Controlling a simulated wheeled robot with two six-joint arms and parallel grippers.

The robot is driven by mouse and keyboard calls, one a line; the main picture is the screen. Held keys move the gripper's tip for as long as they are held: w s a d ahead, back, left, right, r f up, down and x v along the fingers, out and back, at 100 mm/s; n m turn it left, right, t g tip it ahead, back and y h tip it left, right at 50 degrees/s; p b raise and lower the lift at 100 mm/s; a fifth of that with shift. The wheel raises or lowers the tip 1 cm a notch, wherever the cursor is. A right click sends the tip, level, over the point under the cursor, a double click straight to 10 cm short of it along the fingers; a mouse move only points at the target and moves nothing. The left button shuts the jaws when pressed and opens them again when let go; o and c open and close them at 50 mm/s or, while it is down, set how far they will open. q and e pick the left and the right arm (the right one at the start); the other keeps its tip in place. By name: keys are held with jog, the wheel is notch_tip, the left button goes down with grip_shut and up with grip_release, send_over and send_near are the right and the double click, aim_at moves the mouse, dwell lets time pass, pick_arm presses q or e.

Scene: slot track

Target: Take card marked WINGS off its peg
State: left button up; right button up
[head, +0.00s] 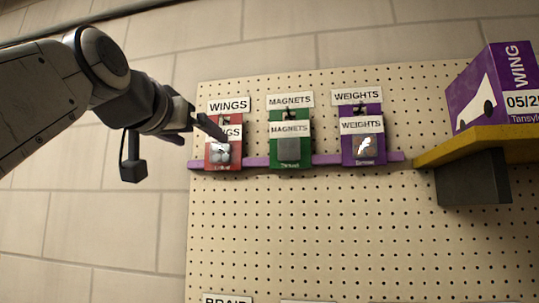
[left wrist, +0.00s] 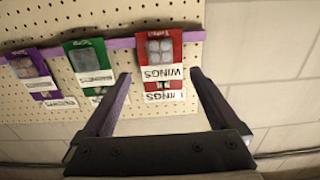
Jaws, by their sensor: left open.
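The red WINGS card (head: 223,154) hangs on the pegboard below a white WINGS label (head: 229,106), at the left of a row of three cards. My left gripper (head: 211,135) is at the card's upper left and covers part of it in the head view. In the left wrist view the red card (left wrist: 159,52) appears upside down, ahead of the open fingers of my left gripper (left wrist: 160,92). The fingers are apart with nothing between them. The card's peg is hard to make out. My right gripper is not in view.
A green MAGNETS card (head: 289,149) and a purple WEIGHTS card (head: 363,148) hang to the right. A purple strip (head: 326,160) runs behind the cards. A yellow shelf (head: 475,145) with a purple WING box (head: 490,88) juts out at the right.

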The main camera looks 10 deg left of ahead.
aim_at(219, 146)
pick_arm(q)
jog(key=w+p, duration=0.3)
jog(key=w, duration=0.4)
jog(key=shift+w+r, duration=0.1)
jog(key=shift+w+p, duration=0.3)
jog(key=shift+w, duration=0.4)
jog(key=c, duration=1.3)
jog(key=shift+r+p, duration=0.35)
jog(key=shift+p, duration=0.05)
jog(key=shift+s, duration=0.2)
jog(key=shift+s+r+b, duration=0.2)
jog(key=shift+s+b, duration=0.75)
jog(key=shift+s, duration=1.9)
